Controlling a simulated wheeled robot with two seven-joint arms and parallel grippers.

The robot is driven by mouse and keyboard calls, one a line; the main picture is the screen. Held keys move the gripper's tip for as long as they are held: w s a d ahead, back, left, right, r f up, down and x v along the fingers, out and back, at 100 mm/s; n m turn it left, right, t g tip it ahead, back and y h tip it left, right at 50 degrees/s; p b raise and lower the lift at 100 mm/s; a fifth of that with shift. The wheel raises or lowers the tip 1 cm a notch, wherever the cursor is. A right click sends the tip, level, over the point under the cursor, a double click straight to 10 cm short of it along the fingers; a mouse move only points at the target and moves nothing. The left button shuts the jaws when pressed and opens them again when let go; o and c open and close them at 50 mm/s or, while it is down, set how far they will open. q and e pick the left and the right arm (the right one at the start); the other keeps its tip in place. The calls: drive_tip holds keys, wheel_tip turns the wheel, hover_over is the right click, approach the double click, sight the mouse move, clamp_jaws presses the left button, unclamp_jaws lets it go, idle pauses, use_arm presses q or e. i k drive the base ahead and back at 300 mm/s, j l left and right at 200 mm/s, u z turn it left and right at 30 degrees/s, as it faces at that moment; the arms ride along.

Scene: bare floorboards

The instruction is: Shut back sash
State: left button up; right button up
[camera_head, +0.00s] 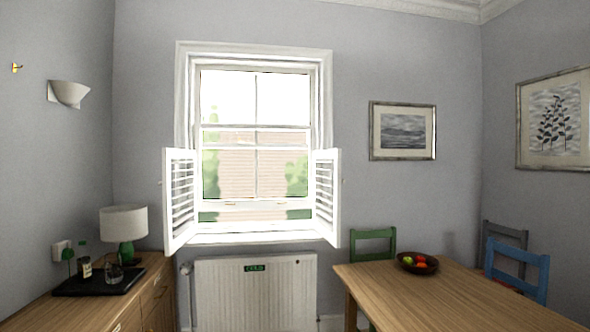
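The sash window (255,127) is in the back wall, in a white frame. Its lower sash (257,203) stands a little raised: a narrow open strip shows between its bottom rail and the sill (255,238). Two horizontal rails cross the middle of the window, one a little above the other. Two small fittings sit on the bottom rail. Neither of my grippers is in view.
White louvred shutters, left (180,199) and right (325,198), stand folded open into the room. A radiator (255,295) is below the sill. A sideboard (140,300) with a lamp (123,222) is at left. A table (450,300) with a fruit bowl (407,266) and chairs fill the right.

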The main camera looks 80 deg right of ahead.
sight(256, 204)
drive_tip(key=z, duration=2.4)
drive_tip(key=i, duration=0.25)
drive_tip(key=j+u, duration=0.05)
